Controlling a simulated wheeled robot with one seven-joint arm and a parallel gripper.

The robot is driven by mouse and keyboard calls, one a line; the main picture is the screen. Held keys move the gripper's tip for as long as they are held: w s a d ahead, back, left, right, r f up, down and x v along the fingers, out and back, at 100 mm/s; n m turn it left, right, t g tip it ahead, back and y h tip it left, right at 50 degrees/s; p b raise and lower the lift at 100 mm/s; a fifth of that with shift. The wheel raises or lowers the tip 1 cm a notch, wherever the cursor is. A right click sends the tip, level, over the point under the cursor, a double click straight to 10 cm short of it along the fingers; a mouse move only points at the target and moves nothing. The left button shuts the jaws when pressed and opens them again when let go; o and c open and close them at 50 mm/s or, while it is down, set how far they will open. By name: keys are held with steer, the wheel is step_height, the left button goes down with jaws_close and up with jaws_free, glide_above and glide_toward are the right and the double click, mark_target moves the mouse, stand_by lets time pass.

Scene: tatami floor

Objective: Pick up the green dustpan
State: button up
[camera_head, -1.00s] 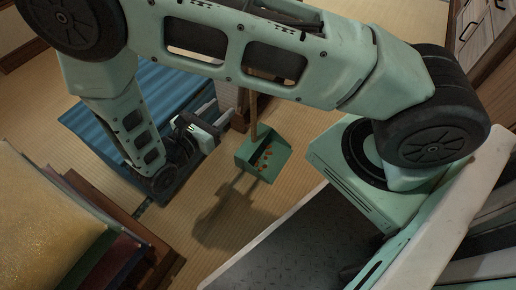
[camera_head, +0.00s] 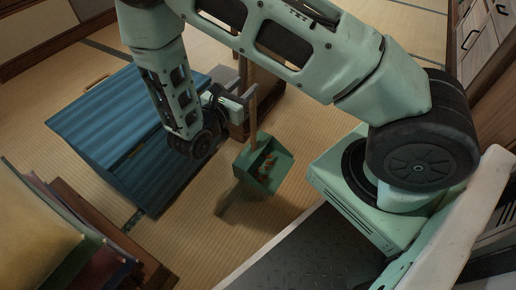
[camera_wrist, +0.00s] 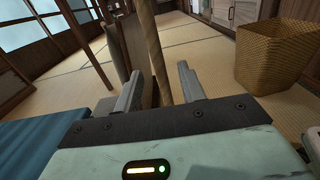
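My gripper (camera_head: 243,98) is at the handle, well above the pan. In the wrist view the handle (camera_wrist: 154,45) runs down between the two fingers of my gripper (camera_wrist: 158,80). The fingers are open, with clear gaps on both sides of the handle. The pan is hidden in the wrist view.
A blue ribbed chest (camera_head: 115,125) stands left of the dustpan, close under my arm. A dark wooden piece is just behind the handle. Stacked cushions (camera_head: 40,235) are at lower left. The wrist view shows a woven basket (camera_wrist: 278,62) at right and open tatami ahead.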

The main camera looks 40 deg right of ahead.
mark_target(250, 81)
steer(key=b+x, duration=0.3)
steer(key=x, duration=0.1)
steer(key=shift+w+d, duration=0.1)
steer(key=shift+d, duration=0.05)
steer(key=shift+w+d+r, duration=0.1)
steer(key=shift+d, duration=0.15)
jaws_close()
